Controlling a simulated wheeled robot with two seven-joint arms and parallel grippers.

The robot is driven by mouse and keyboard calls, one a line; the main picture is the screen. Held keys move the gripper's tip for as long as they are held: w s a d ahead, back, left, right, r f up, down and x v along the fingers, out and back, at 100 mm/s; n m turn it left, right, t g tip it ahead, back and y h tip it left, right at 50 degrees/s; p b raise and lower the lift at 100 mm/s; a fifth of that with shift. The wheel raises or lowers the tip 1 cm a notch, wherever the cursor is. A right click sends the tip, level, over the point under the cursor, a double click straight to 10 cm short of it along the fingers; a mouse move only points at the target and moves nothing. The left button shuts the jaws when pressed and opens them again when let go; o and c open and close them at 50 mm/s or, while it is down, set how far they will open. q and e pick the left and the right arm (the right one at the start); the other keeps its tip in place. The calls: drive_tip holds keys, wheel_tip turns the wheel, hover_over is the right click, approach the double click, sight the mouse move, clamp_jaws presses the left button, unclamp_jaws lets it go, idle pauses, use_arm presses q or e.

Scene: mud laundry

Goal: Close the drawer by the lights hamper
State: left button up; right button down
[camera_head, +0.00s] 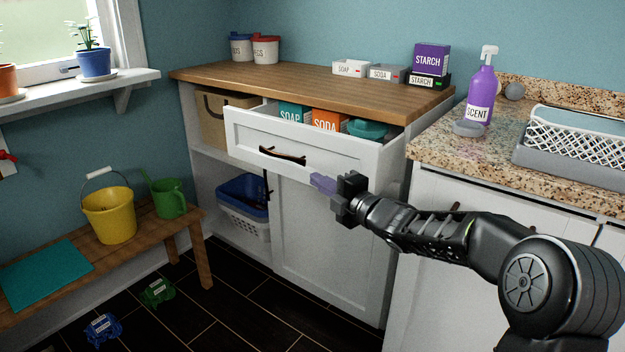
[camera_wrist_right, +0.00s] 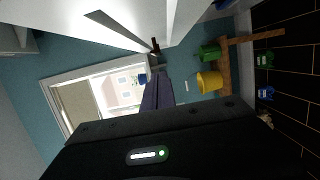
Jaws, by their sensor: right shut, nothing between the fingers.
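A white drawer (camera_head: 315,148) under the wooden counter stands pulled out, with a dark bar handle (camera_head: 282,155) on its front. A soap box, an orange soda box (camera_head: 329,121) and a teal bowl (camera_head: 367,129) sit inside it. My right gripper (camera_head: 318,183) is shut and empty, in front of the cabinet and just below the right half of the drawer front; I cannot tell whether it touches. Its purple fingers (camera_wrist_right: 157,92) also show in the wrist view, near white panels. No hamper label is readable; blue and white baskets (camera_head: 243,218) stand in the open shelf. My left gripper is out of view.
A wooden bench (camera_head: 188,222) with a yellow bucket (camera_head: 108,215) and green watering can (camera_head: 167,198) stands at left. Blue and green crumpled items lie on the dark floor. A granite counter (camera_head: 440,146) with a purple scent bottle (camera_head: 480,97) is at right.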

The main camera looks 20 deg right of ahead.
drive_tip(key=v, duration=0.6)
drive_tip(key=shift+p, duration=0.3)
drive_tip(key=shift+s+r, duration=0.1)
